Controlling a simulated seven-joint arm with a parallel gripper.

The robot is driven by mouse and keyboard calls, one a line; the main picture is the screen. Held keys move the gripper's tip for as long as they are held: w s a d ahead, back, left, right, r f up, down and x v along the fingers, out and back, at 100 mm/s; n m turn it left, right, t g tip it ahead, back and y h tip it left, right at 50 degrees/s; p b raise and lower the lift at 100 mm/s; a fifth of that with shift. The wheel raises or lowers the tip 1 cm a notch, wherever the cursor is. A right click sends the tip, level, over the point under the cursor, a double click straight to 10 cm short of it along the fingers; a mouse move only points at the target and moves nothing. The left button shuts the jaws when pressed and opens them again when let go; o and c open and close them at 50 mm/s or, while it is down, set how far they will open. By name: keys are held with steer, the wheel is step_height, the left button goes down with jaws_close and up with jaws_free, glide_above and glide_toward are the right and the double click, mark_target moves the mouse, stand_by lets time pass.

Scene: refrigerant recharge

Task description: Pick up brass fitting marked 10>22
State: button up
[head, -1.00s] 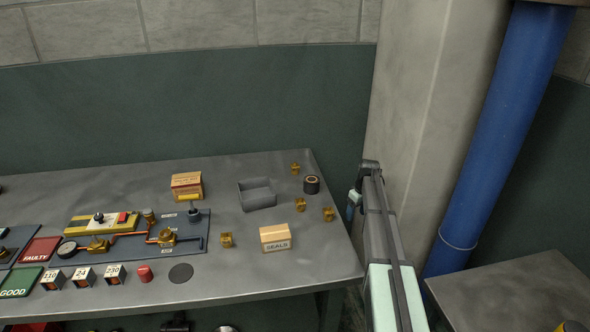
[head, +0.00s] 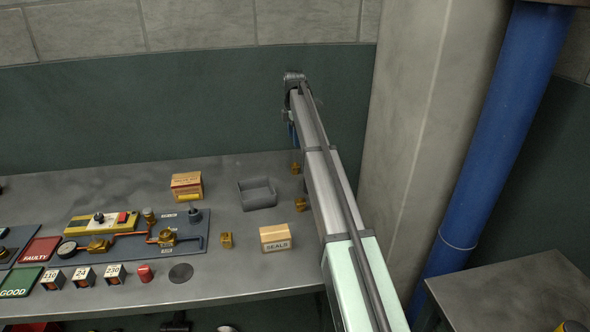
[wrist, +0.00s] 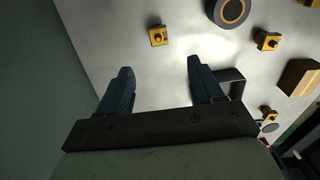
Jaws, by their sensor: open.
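Several small brass fittings lie on the grey bench; their markings are too small to read. In the head view one fitting (head: 296,168) is near the back edge, one (head: 299,200) is beside my arm, and another (head: 226,240) is left of the seals box. My gripper (wrist: 160,66) is open and empty, with blue fingers spread apart. In the wrist view a brass fitting (wrist: 158,36) lies just beyond the fingertips, roughly in line with the gap. Another fitting (wrist: 267,40) is to the right, and one (wrist: 268,115) is lower right. My arm hides part of the bench's right end.
A grey open tray (head: 258,203) and a seals box (head: 275,238) stand near the fittings. A cardboard box (head: 187,186) is behind. A dark roll (wrist: 229,10) shows in the wrist view. A gauge panel (head: 130,243) is left; a concrete pillar (head: 425,120) stands right.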

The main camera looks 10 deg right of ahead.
glide_above(295, 165)
step_height(295, 165, down, 7)
steer(key=shift+w+f, duration=0.15)
steer(key=shift+f, duration=0.05)
steer(key=shift+w+f, duration=0.15)
steer(key=shift+f, duration=2.9)
steer(key=c, duration=1.1)
